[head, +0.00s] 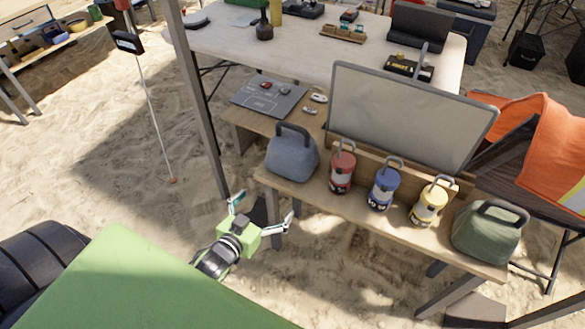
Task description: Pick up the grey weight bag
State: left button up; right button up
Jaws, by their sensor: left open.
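The grey weight bag (292,157) is a blue-grey rounded bag with a dark loop handle on top. It stands upright at the left end of the low wooden bench (330,207) in the head view. My left gripper (264,210) is open and empty, in front of the bench and below and left of the bag in the picture. Its two fingers are spread apart and do not touch the bag. My right gripper is not in view.
Red (342,172), blue (384,188) and yellow (430,203) lanterns stand right of the bag, with a green bag (490,232) at the right end. A grey board (410,115) rises behind them. A tent pole (197,100) stands left of the bench.

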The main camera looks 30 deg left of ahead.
pick_arm(q)
notch_tip(320, 180, up, 12)
jog(key=w+t+b, duration=0.2)
jog(key=t+b, duration=0.1)
send_near(293, 139)
jog(key=w, duration=0.3)
jog(key=shift+w+a+f+h, duration=0.2)
jog(key=shift+f+h, duration=0.1)
jog(key=shift+f, duration=0.05)
jog(key=shift+w+b, duration=0.3)
jog(key=shift+w, duration=0.55)
jog(key=shift+w+d+f+b, duration=0.15)
jog(key=shift+w+b, duration=0.3)
jog(key=shift+w, duration=1.85)
jog(key=c, duration=1.6)
jog(key=shift+w+r+t, duration=0.1)
jog(key=shift+r+t, duration=0.2)
jog(key=shift+r, duration=0.3)
jog(key=shift+c, duration=1.4)
jog(key=shift+f, duration=0.15)
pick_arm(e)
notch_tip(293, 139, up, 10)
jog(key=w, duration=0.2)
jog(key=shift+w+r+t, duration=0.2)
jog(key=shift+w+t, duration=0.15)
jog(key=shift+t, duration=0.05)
